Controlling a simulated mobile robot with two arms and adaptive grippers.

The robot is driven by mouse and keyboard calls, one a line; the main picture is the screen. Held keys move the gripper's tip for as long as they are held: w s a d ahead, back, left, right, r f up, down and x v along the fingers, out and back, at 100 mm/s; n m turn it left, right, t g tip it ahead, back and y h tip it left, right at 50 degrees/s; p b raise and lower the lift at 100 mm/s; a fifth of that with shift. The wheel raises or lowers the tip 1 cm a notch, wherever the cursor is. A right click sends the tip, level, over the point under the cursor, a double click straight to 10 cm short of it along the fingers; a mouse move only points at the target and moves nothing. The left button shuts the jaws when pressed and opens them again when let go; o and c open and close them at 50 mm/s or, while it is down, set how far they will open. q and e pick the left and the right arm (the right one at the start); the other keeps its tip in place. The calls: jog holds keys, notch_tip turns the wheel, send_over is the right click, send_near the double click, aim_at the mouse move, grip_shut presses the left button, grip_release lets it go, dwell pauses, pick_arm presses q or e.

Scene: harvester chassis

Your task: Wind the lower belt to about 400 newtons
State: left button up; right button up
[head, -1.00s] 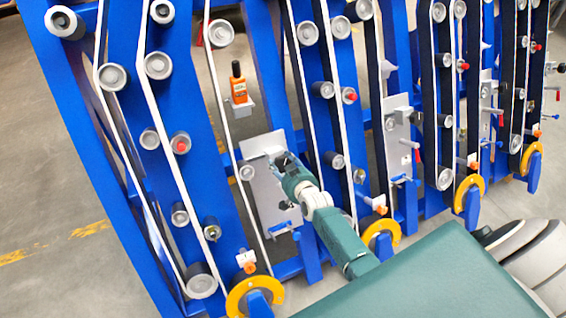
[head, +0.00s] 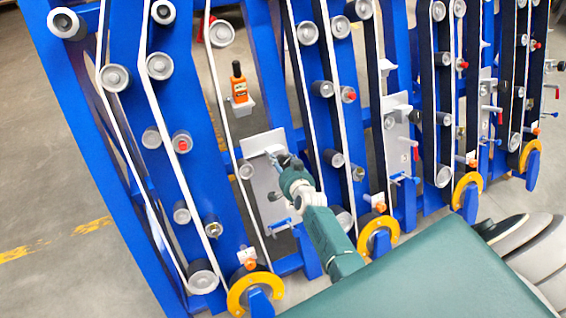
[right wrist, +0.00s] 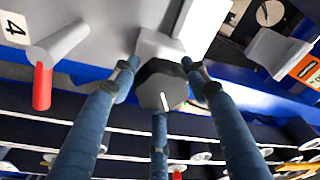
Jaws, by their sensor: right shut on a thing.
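My right gripper (head: 284,160) is at the top of a light grey plate (head: 262,200) on the blue frame. In the right wrist view its fingers (right wrist: 163,82) are closed around a dark six-sided knob (right wrist: 163,88) with a white mark. The knob sits against a grey block on the plate. No tension value is readable. My left gripper is not in view.
An orange handheld device (head: 239,88) sits in a grey holder above the plate. A grey lever with a red tip (right wrist: 42,82) is beside a "4" label in the wrist view. Rollers, belts and yellow ring guards (head: 250,290) crowd the frame. Open floor lies left.

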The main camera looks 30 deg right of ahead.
jog(key=shift+s+a+f, duration=0.25)
jog(key=shift+a+f, duration=0.15)
jog(key=shift+f, duration=0.05)
jog(key=o, duration=1)
jog(key=shift+o, duration=0.8)
jog(key=shift+w, duration=0.1)
jog(key=shift+d+r, duration=0.1)
jog(key=shift+r, duration=0.2)
jog(key=v, duration=1.1)
jog(key=shift+s, duration=0.4)
jog(key=shift+r, duration=0.1)
